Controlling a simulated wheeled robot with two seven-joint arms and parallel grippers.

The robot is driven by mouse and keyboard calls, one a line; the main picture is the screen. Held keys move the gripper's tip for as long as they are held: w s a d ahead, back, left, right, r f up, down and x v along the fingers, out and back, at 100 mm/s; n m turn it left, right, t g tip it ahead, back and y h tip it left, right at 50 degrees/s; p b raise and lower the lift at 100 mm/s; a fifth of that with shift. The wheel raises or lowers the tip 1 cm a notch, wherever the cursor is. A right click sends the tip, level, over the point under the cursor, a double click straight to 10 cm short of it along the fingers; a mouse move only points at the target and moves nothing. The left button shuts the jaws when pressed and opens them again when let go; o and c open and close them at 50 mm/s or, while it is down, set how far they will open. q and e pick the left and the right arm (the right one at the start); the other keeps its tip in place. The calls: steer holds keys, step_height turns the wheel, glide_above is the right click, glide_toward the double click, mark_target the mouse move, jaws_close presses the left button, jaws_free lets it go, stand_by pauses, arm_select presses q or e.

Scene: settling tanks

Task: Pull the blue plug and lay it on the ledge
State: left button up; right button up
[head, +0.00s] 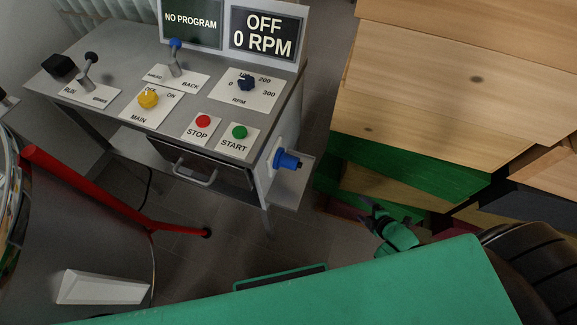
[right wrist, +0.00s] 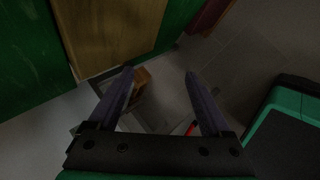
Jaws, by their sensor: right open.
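The blue plug (head: 287,160) sits in a pale socket plate on the right side of the grey control console (head: 215,110) in the head view. The ledge (head: 297,188) is a small grey shelf on that side, just below the plug; it looks bare. My right gripper (head: 372,216) is to the right of the plug and lower in the picture, apart from it. Its two dark fingers are spread and empty in the right wrist view (right wrist: 160,73), where I cannot make out the plug. My left gripper does not show.
Wooden boxes (head: 440,80) and a green box (head: 400,170) stand to the right, close to my right gripper. A red bar (head: 85,185) and a white block (head: 100,287) are at the left.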

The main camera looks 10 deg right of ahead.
steer(key=w+a+r+n+t+y+b, duration=0.35)
steer(key=w+r+n, duration=0.45)
steer(key=n, duration=0.3)
steer(key=n+g+y+b, duration=0.35)
steer(key=n+y, duration=0.75)
steer(key=n, duration=0.9)
glide_toward(292, 162)
steer(key=f, duration=0.2)
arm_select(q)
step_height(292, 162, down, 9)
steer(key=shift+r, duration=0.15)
arm_select(e)
steer(key=shift+w+a+r+t, duration=0.1)
steer(key=shift+w+a+t, duration=0.25)
steer(key=shift+w, duration=0.1)
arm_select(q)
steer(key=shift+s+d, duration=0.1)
